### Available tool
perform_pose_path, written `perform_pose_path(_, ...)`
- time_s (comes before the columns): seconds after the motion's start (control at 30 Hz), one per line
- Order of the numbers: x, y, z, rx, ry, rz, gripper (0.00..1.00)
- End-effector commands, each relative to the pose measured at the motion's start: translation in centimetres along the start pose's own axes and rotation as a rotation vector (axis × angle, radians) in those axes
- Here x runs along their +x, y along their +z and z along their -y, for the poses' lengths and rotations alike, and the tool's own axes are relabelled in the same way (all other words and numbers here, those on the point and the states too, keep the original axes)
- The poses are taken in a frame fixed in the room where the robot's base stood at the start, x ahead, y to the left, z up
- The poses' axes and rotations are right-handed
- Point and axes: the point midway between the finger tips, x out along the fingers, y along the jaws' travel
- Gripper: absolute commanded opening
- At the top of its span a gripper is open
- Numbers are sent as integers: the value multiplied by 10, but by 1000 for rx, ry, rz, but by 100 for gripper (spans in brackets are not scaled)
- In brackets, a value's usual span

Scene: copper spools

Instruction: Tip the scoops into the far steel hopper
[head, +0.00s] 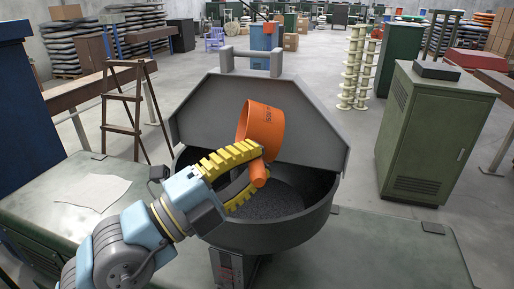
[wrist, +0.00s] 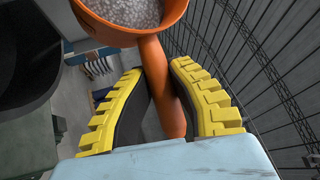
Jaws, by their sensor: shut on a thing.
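My gripper (head: 257,168) is shut on the handle of an orange scoop (head: 263,124), with its yellow ribbed fingers on either side. The scoop is held above a round dark steel hopper (head: 265,238), inside its outline in the head view. In the wrist view, the scoop (wrist: 125,25) is cut off by the top edge and holds pale grey granules (wrist: 125,10). Dark granules (head: 278,198) lie in the bottom of the hopper. I cannot tell whether any have come from this scoop.
A grey lid-like panel (head: 215,110) with a handle stands behind the hopper. A green cabinet (head: 430,130) is to the right, and a wooden stepladder (head: 125,110) to the left. A pale sheet (head: 92,192) lies on the green surface at left. Wire mesh (wrist: 265,70) fills the wrist view's right.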

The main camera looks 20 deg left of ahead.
Motion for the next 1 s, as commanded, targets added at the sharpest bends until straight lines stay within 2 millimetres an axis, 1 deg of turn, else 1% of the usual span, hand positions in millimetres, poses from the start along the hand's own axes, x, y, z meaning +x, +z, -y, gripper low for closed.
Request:
perform_pose_path(0.13, -2, 2, -1, -25, -47, 3, 0)
perform_pose_path(0.23, -4, 3, -4, -41, -75, 6, 0)
perform_pose_path(0.3, -8, 4, -11, -50, -102, 6, 0)
perform_pose_path(1.0, -26, 12, -30, -160, -327, 17, 0)
